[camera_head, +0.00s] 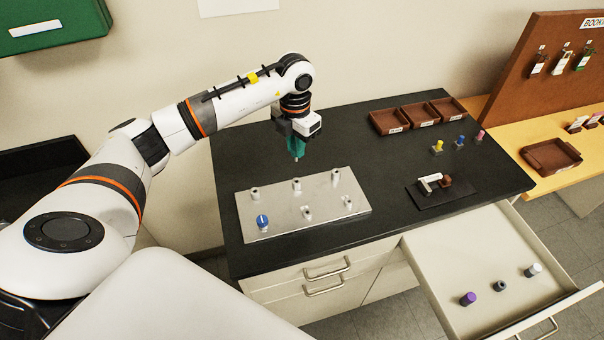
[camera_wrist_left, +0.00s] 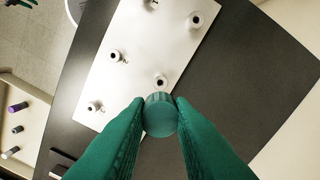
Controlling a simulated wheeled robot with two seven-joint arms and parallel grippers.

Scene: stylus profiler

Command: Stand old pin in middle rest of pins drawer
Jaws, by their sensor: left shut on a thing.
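My left gripper (camera_head: 296,148) is shut on a pin and holds it above the back of the metal plate (camera_head: 330,222). In the left wrist view the pin's round greenish top (camera_wrist_left: 160,115) shows between the green fingers; in the head view a small grey tip (camera_head: 296,158) hangs below them. The pins drawer (camera_head: 440,250) stands open at lower right. Its middle rest (camera_head: 499,286) looks empty, between a purple-capped pin (camera_head: 468,299) and a white-capped pin (camera_head: 534,270). A small dark green shape (camera_wrist_left: 20,3) at the wrist view's corner may be my right gripper; its jaws are unclear.
The plate carries several holders, one with a blue-capped pin (camera_head: 262,221). Brown trays (camera_head: 389,122), three small coloured-top pieces (camera_head: 460,142) and a dark stand with a white lever (camera_head: 430,183) occupy the counter's right. Bare black counter lies between plate and trays.

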